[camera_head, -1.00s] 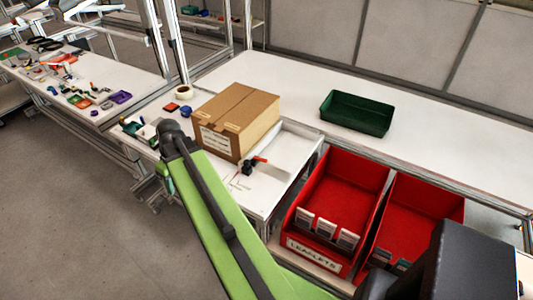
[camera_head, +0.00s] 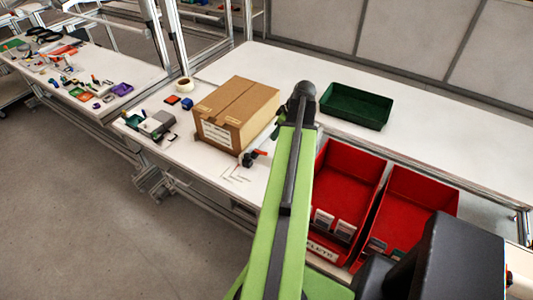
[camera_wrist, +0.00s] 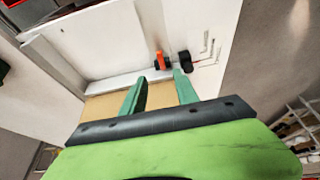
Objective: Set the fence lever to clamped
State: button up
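The fence lever (camera_head: 261,153) is a small red handle on a black knob, on the white bench beside the cardboard box. In the wrist view the lever's orange-red handle (camera_wrist: 159,61) lies left of the black knob, close to the pale fence bar (camera_wrist: 112,81). I cannot tell which setting it is at. My gripper (camera_wrist: 160,77) has its two green fingers spread apart with nothing between them. In the wrist image the lever appears just beyond the fingertips, with no contact visible. In the head view my arm hides most of the gripper.
The cardboard box (camera_head: 235,112) stands behind the lever, with thin line markings (camera_head: 234,174) on the bench in front. Red bins (camera_head: 347,195) are at right, and a green tray (camera_head: 356,106) is behind. A tape roll (camera_head: 184,85) and small items are left of the box.

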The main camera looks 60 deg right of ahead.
aim_at(265, 153)
jog(key=b+x, duration=1.3)
jog(key=x, duration=0.2)
jog(key=shift+f, duration=0.3)
jog(key=shift+r, duration=0.1)
grip_shut()
